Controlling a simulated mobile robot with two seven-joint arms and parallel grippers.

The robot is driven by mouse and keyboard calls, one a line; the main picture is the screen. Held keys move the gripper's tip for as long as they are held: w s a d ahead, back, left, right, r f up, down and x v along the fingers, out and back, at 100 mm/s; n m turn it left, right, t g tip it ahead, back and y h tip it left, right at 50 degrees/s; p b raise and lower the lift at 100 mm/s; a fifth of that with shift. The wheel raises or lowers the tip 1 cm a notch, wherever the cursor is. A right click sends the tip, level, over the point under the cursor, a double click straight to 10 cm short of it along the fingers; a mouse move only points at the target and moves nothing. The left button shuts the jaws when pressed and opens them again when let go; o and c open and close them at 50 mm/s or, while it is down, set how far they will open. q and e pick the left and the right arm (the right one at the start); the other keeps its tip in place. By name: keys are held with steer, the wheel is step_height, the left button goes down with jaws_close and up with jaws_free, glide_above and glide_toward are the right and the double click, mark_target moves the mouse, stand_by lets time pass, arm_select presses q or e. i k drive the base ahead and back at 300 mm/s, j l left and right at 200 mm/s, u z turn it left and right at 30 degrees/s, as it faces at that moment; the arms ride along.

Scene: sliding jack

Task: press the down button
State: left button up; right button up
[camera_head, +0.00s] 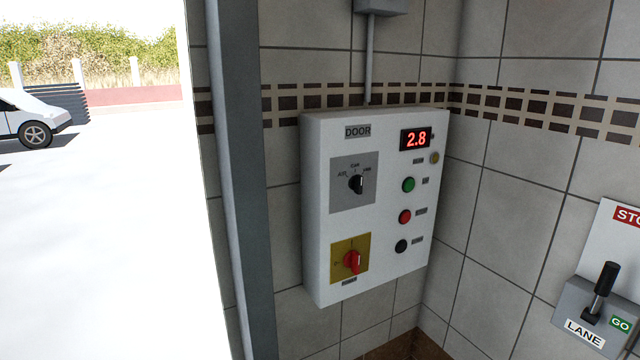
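A white control box (380,225) labelled DOOR is fixed to the tiled wall near the middle of the head view. Down its right side are a green button (408,185), a red button (405,217) and a black button (401,247), each with a small dark label too small to read. I cannot tell from the labels which one is the down button. A red digital display (415,139) above them reads 2.8. Neither of my grippers is in view.
The box also carries a black selector switch (356,184) and a red rotary switch (351,261) on a yellow plate. A lever unit (597,305) marked LANE, GO and STO is at the lower right. A grey post (243,180) borders a bright opening with a white car (32,120) outside.

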mark_target(403, 246)
steer(key=i+l, duration=0.25)
steer(key=i, duration=0.2)
steer(key=i+l+z, duration=0.1)
steer(key=i+l, duration=0.2)
steer(key=i, duration=0.15)
